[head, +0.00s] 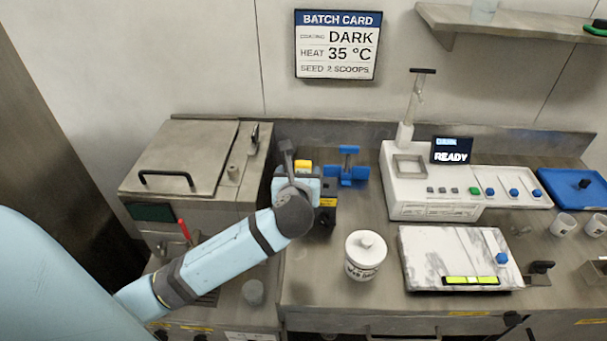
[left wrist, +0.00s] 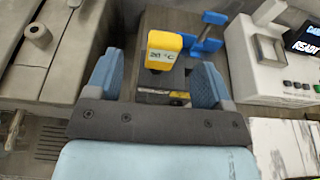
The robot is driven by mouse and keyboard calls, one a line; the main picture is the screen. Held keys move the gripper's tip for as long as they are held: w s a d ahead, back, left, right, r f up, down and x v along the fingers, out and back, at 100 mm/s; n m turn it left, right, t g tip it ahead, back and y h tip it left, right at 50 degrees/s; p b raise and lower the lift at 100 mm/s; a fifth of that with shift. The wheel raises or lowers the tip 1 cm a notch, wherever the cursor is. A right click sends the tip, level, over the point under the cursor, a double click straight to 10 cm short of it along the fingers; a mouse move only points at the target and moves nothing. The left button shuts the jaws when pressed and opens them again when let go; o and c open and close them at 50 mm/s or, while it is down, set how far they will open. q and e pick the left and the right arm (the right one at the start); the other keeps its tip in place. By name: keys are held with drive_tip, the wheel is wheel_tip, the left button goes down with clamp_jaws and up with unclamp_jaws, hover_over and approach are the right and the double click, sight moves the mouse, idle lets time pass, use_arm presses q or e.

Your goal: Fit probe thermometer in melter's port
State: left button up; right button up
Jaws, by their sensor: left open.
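The probe thermometer is a yellow block with a small temperature display (left wrist: 164,48), and its yellow top also shows in the head view (head: 303,166). It stands in a dark holder (left wrist: 155,82); its probe is hidden. My left gripper (left wrist: 155,80) is open, with one blue finger on each side of the thermometer and a visible gap to each. In the head view the left gripper (head: 300,184) partly covers the holder. The melter (head: 180,160) is the steel box at left with a handled lid. A small round collar (head: 233,172), seemingly its port, stands right of the lid. My right gripper is out of view.
A blue stand (head: 348,168) is just right of the thermometer. A white lidded tub (head: 365,252), a white machine reading READY (head: 430,190) and a marble slab (head: 455,255) stand farther right. A red-handled lever (head: 184,230) is at the melter's front.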

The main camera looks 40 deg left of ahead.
sight(303, 167)
use_arm(q)
drive_tip(key=shift+x, duration=1.1)
drive_tip(key=x, duration=0.3)
drive_tip(key=shift+w+d+f+p, duration=0.2)
drive_tip(key=shift+w+p, duration=0.15)
drive_tip(key=shift+w, duration=0.1)
drive_tip(key=shift+w+a+f, duration=0.2)
drive_tip(key=shift+w+a, duration=0.05)
drive_tip(key=shift+w, duration=0.15)
drive_tip(key=c, duration=1)
drive_tip(key=shift+r, duration=0.1)
